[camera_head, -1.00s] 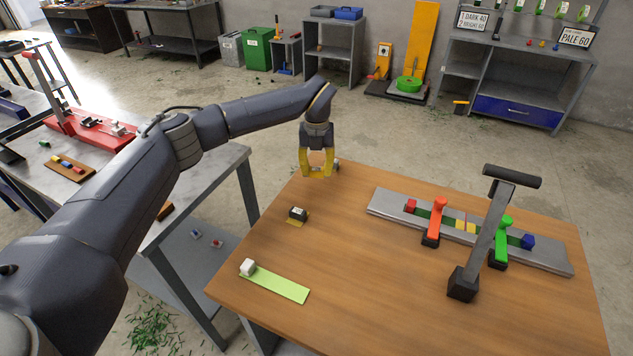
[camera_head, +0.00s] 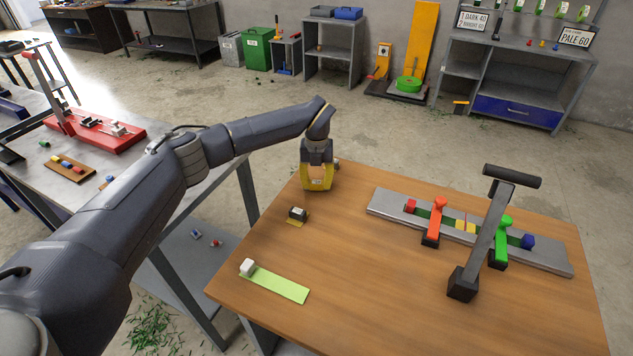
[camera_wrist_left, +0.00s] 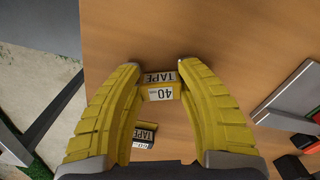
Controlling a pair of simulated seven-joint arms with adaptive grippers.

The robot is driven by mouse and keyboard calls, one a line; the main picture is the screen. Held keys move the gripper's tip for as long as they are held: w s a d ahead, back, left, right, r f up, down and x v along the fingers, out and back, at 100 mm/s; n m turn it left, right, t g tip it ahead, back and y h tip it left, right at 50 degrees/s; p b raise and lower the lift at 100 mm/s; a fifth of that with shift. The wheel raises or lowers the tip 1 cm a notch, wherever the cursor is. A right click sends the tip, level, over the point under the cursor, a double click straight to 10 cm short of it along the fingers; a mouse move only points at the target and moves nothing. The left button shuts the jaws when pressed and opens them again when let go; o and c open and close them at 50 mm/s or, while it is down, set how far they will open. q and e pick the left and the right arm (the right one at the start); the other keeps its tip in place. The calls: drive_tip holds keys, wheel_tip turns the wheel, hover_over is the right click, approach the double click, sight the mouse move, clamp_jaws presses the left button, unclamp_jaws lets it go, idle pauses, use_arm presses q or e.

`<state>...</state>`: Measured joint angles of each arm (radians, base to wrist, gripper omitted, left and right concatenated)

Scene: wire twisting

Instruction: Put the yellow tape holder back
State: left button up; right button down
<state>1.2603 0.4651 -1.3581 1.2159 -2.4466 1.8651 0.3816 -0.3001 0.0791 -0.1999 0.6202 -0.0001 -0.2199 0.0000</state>
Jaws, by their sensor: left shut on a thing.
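My left gripper (camera_head: 317,186) has yellow fingers and points down at the far left corner of the wooden table. It is shut on the yellow tape holder (camera_wrist_left: 159,94), a small block labelled "TAPE 40" between the fingertips in the left wrist view. In the head view only its pale label (camera_head: 317,182) shows between the fingers. I cannot tell whether it touches the table. A second, dark tape holder (camera_head: 297,213) stands on a yellow patch (camera_head: 294,223) nearer the front; it also shows in the left wrist view (camera_wrist_left: 145,134). My right gripper is not in view.
A lime strip (camera_head: 277,287) with a white block (camera_head: 248,267) lies at the table's front left. A grey rail (camera_head: 380,205) with orange (camera_head: 434,220) and green (camera_head: 503,240) clamps and a tall dark lever (camera_head: 487,235) occupies the right. The table's middle is clear.

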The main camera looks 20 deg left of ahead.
use_arm(q)
drive_tip(key=shift+f, duration=0.1)
drive_tip(key=o, duration=1)
drive_tip(key=shift+o, duration=0.2)
wheel_tip(320, 180, up, 12)
